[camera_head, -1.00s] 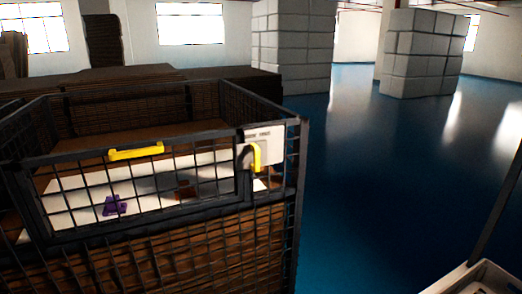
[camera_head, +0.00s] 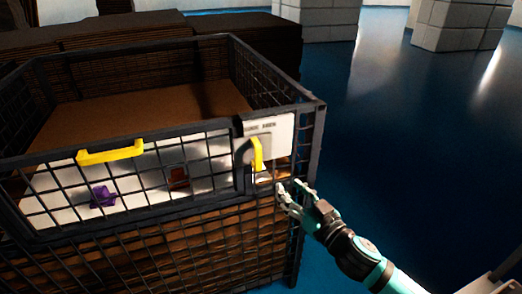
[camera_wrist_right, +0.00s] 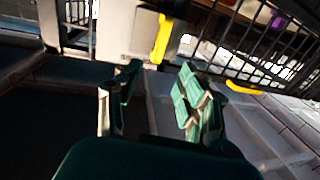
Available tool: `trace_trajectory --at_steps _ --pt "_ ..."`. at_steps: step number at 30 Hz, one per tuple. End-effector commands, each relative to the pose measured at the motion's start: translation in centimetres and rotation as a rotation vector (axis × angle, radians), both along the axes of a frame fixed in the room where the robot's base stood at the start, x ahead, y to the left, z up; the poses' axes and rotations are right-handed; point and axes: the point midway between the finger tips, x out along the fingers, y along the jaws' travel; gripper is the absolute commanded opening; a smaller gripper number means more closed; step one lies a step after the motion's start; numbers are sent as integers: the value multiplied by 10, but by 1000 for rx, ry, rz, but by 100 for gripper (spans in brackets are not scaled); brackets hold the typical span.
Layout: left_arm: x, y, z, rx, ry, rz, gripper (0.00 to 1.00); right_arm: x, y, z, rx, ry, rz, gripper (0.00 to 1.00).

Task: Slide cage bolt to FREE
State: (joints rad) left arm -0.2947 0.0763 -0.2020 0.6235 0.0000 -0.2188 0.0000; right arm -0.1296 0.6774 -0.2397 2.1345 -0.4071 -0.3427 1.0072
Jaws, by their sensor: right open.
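The cage (camera_head: 160,225) is a black wire-mesh box with a front gate. Its bolt has a yellow handle (camera_head: 257,153) hanging beside a pale plate (camera_head: 272,135) at the gate's right end. In the right wrist view the yellow bolt handle (camera_wrist_right: 162,40) stands just beyond the fingertips, against the plate (camera_wrist_right: 128,32). My right gripper (camera_head: 290,194) is open and empty, a little below and right of the bolt handle, apparently not touching it. It also shows in the right wrist view (camera_wrist_right: 158,85) with its fingers spread. My left gripper is not in view.
A yellow gate handle (camera_head: 110,152) is on the gate's top bar. Inside the cage a purple object (camera_head: 103,196) and a brown object (camera_head: 179,177) lie near a white sheet. Open blue floor (camera_head: 400,150) lies to the right, with block pillars (camera_head: 460,25) behind.

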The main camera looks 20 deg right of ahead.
Motion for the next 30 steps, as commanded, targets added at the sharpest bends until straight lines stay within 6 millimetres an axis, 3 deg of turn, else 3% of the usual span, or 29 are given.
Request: trace_trajectory --at_steps 8,18,24,30 --pt "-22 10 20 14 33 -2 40 57 12 5 -1 -1 -3 40" --pt "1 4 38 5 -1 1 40 126 29 3 -2 0 -2 40" --pt "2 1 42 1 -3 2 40 150 35 1 -1 0 -1 40" --pt "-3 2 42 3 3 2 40 157 37 0 -1 1 0 40"
